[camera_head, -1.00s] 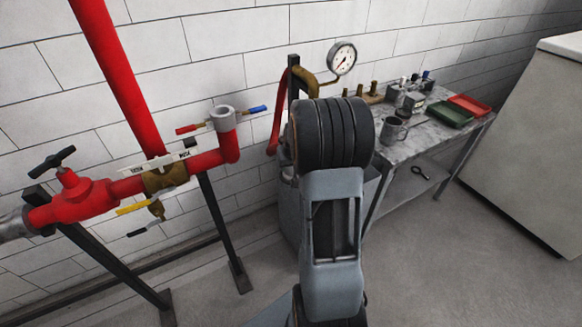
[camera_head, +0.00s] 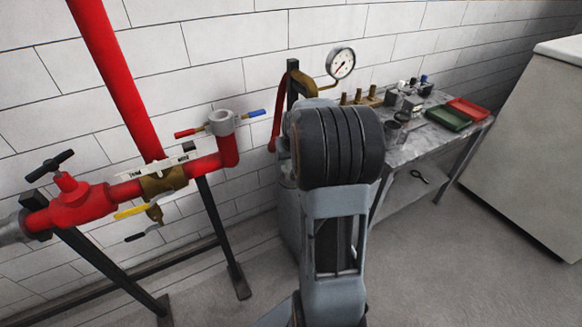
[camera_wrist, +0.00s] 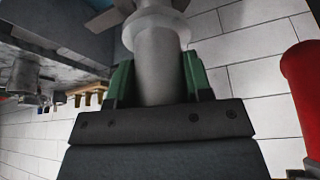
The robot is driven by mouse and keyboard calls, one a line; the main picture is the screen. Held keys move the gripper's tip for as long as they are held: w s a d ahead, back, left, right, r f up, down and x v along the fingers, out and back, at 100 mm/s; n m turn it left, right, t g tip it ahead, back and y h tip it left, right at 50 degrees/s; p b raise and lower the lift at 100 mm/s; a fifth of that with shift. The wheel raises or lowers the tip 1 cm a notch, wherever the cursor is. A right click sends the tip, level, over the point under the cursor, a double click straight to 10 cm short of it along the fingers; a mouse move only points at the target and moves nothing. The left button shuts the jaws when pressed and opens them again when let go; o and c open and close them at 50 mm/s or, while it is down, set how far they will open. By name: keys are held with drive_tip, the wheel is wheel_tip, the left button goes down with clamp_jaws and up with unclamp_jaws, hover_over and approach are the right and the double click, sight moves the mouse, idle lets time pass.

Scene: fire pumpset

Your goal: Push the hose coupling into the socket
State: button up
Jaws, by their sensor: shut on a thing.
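The grey cylindrical hose coupling (camera_wrist: 158,62), with a wider collar at its upper end, shows in the wrist view. My gripper (camera_wrist: 155,86) is shut on it, with a green-padded finger on each side. In the head view my gripper and the coupling are hidden behind my arm. A grey round socket (camera_head: 222,121) tops the upturned red elbow left of my arm, with a red lever on its left and a blue lever on its right. I cannot make out the socket in the wrist view, nor any contact with it.
A red valve (camera_head: 78,202) and thick red riser pipe (camera_head: 118,80) stand at left against the white brick wall. A pressure gauge (camera_head: 340,63) is behind my arm. A metal table (camera_head: 425,137) carries red and green trays. Floor at right front is clear.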

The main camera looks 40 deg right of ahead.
wheel_tip(320, 180, up, 6)
drive_tip(key=shift+f, duration=0.15)
drive_tip(key=shift+r+p, duration=1.9)
drive_tip(key=shift+r, duration=1.05)
drive_tip(key=shift+f, duration=0.1)
